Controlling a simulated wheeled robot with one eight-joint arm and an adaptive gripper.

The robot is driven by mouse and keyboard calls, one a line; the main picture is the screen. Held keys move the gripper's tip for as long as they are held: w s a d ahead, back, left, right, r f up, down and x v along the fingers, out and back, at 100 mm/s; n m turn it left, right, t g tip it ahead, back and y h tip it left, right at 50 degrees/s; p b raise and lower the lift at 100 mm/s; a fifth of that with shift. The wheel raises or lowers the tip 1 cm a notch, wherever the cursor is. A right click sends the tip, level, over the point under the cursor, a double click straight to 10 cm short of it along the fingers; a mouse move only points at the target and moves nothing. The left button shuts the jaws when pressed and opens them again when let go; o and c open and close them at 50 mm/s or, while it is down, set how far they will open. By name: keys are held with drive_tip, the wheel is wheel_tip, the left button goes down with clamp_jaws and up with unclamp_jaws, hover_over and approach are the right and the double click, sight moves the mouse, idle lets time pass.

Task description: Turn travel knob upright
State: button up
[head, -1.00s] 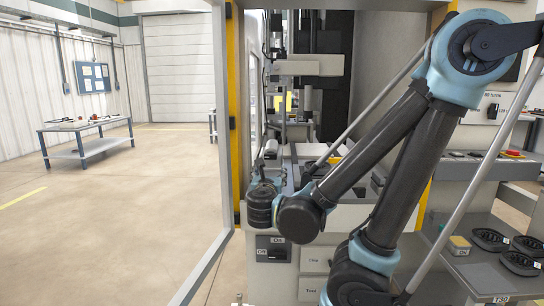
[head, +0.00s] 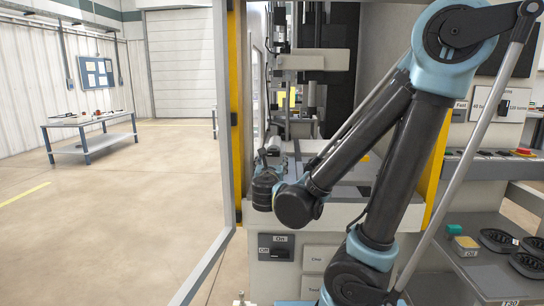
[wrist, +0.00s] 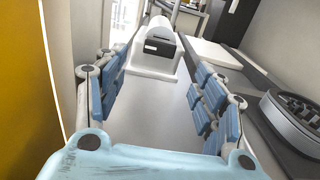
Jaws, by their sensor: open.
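No knob in view is readably marked as the travel knob. In the head view a black knob (head: 503,108) sits on a white plate with "turns" labels at the right edge. A part-hidden plate marked "Fast" (head: 461,103) is left of it, mostly behind my arm. A dark On/Off switch (head: 279,247) is on the machine's front, below my wrist. My gripper (wrist: 165,75) is open in the wrist view, its blue-padded fingers wide apart with nothing between them.
In the wrist view a white rounded part (wrist: 157,45) lies ahead on the machine bed, and a dark round tray (wrist: 292,112) is at the right. A yellow post (head: 236,130) stands left.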

sight(273, 154)
drive_tip(key=shift+w+d, duration=0.2)
drive_tip(key=shift+w, duration=5.7)
drive_tip(key=c, duration=1.1)
